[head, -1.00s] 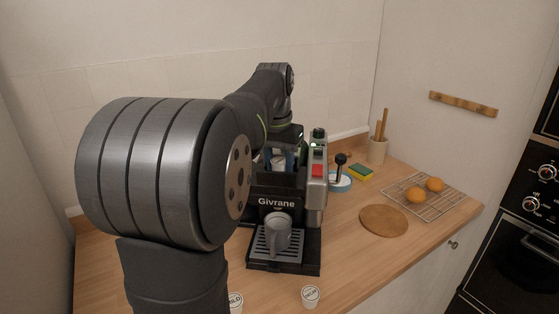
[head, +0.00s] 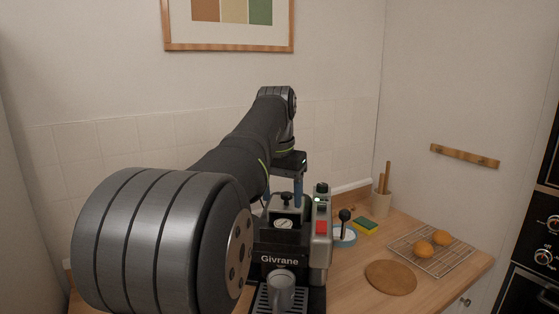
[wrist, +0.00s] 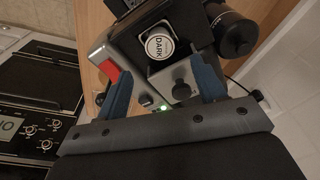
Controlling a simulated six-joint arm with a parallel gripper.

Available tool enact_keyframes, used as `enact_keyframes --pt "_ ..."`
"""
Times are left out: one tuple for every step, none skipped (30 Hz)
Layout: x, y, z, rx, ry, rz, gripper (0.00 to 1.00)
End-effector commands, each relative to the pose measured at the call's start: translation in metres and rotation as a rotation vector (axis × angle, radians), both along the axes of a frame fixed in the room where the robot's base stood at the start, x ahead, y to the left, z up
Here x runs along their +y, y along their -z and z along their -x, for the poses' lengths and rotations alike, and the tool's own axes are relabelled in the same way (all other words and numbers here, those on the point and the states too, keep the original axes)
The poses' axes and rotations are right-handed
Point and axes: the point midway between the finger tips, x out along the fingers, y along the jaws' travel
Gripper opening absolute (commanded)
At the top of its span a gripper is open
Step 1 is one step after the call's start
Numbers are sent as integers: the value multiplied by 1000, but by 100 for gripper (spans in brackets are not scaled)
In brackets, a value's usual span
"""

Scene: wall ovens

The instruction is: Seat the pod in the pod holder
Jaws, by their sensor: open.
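A round white pod lid marked DARK (wrist: 160,46) lies in a dark square recess, the pod holder (wrist: 186,52), in the wrist view. It looks level there; I cannot tell if it sits fully down. In the head view the white disc (head: 284,224) shows on the front of the black coffee machine (head: 281,246), below a dark knob. My gripper (wrist: 160,66) has its blue fingers apart with nothing between them. In the head view my gripper (head: 298,192) is above the back of the machine, partly hidden by my arm.
The machine's grey side with a red patch (head: 321,227) rises at its right. A grey mug (head: 281,290) stands on the drip tray. A blue dish, sponge (head: 365,226), round board (head: 391,278) and wire rack with oranges (head: 431,246) lie right.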

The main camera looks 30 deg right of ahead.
Motion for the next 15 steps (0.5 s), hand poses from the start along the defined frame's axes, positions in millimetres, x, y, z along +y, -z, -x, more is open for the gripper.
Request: enact_keyframes --pt "1 -14 0 -3 0 3 63" --pt "2 -21 1 -3 0 3 63" --pt "3 -31 1 -2 0 2 63" --pt "3 -38 2 -3 0 3 63" --pt "4 -45 3 -2 0 2 63" --pt "5 -53 3 -2 0 1 63" --pt "5 -59 3 -3 0 3 63" --pt "6 -64 4 -2 0 1 63" --pt "7 -71 4 -2 0 2 63" --pt "7 -74 5 -1 0 1 63" --pt "7 -78 5 -2 0 1 63" --pt "8 -82 5 -1 0 1 63" --pt "8 -85 5 -1 0 1 63" --pt "9 -88 5 -1 0 1 63" --pt "9 -90 6 0 0 0 63"
